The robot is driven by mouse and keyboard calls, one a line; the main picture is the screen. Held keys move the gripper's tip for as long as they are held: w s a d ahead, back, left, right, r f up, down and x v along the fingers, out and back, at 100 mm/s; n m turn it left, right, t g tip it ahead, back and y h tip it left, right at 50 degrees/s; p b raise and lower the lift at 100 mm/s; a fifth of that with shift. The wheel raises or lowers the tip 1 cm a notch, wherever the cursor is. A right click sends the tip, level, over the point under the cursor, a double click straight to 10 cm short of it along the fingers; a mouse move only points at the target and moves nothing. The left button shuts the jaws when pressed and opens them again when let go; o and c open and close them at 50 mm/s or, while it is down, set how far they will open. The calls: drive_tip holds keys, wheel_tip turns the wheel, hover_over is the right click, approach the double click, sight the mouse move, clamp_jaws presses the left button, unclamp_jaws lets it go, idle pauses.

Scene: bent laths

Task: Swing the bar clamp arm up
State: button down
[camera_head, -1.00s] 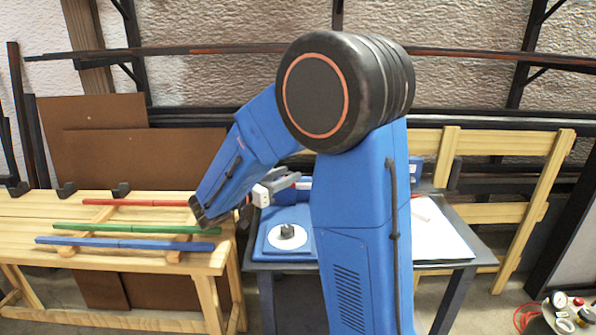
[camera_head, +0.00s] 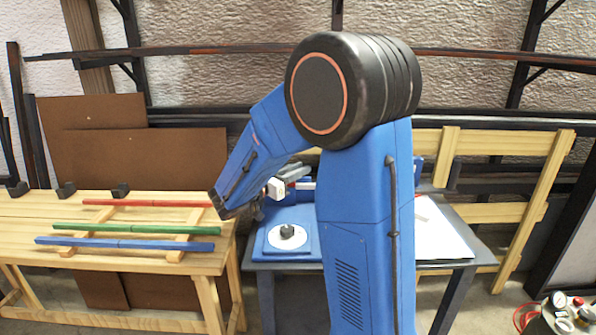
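My arm bends down to the left, and its wrist turns back to the right. What seems to be my gripper (camera_head: 296,174), a grey end beyond a white block, is above the blue fixture; its fingers are too small and covered to read. A pale bar piece with a little red (camera_head: 304,184) shows just beside it, perhaps part of the clamp; I cannot tell whether they touch. The blue fixture (camera_head: 270,249) carries a white disc (camera_head: 287,238) with a dark knob. My upper arm hides the fixture's right side, and the clamp arm cannot be made out clearly.
The fixture stands on a dark table (camera_head: 460,249) with a white sheet (camera_head: 440,236) at right. At left, a wooden bench (camera_head: 30,208) carries red (camera_head: 150,204), green (camera_head: 130,230) and blue (camera_head: 120,244) laths. Gauges (camera_head: 560,300) sit at lower right.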

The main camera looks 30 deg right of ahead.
idle(0.4)
drive_tip(key=n+y, duration=0.1)
drive_tip(key=w+n+g+y, duration=0.1)
drive_tip(key=n+y, duration=0.1)
drive_tip(key=shift+d+r, duration=0.15)
drive_tip(key=shift+d, duration=0.25)
drive_tip(key=n+g+y, duration=0.1)
drive_tip(key=g+y, duration=0.1)
drive_tip(key=w+f+n+g+y, duration=0.1)
drive_tip(key=n+y, duration=0.1)
drive_tip(key=w+d+n+g+y, duration=0.1)
drive_tip(key=g, duration=0.1)
drive_tip(key=shift+d+f+n+g+y, duration=0.1)
drive_tip(key=shift+f+n+g+y, duration=0.2)
drive_tip(key=shift+n+y, duration=0.1)
drive_tip(key=shift+f+n+g+y, duration=0.35)
drive_tip(key=shift+n+g+y, duration=0.4)
drive_tip(key=shift+g, duration=0.25)
